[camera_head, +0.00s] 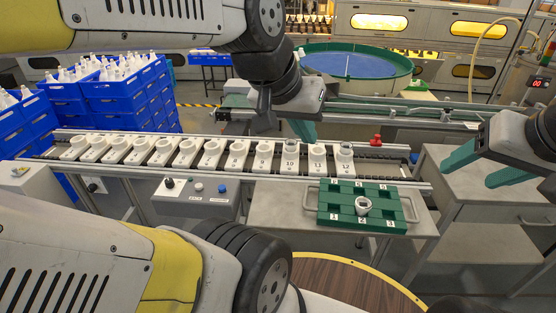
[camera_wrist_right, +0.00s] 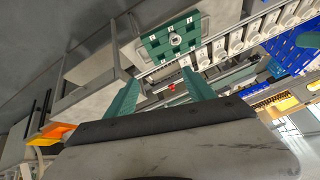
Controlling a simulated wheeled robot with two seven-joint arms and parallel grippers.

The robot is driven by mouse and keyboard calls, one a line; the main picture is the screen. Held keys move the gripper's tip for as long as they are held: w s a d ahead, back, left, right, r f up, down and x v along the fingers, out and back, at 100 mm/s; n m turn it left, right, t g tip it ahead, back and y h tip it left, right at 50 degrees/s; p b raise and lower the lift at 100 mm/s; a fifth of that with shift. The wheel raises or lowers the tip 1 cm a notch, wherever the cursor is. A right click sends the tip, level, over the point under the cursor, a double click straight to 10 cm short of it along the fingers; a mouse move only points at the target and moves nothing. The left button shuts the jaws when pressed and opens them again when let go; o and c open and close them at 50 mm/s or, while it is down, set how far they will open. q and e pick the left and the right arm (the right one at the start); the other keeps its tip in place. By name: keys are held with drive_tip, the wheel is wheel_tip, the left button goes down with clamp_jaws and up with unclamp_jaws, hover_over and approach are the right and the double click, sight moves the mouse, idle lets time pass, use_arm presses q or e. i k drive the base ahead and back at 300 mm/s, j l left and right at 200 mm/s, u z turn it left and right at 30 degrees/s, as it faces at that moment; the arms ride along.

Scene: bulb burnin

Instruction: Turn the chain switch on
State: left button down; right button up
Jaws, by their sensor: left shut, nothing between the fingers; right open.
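A grey control box (camera_head: 185,203) hangs on the front of the conveyor. My left gripper (camera_head: 303,136) is shut and empty, above the conveyor around holders 10 and 11, to the right of and behind the control box. My right gripper (camera_head: 466,175) is open and empty at the far right, well away from it; its green fingers also show in the right wrist view (camera_wrist_right: 160,76).
A row of numbered white holders (camera_head: 237,157) lines the conveyor. A green numbered tray (camera_head: 337,197) with one cup-like piece (camera_head: 363,206) sits on a side table. Blue crates of bottles (camera_head: 118,85) stand left. My left arm crosses the foreground.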

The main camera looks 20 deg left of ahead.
sight(169, 182)
drive_tip(key=u, duration=1.8)
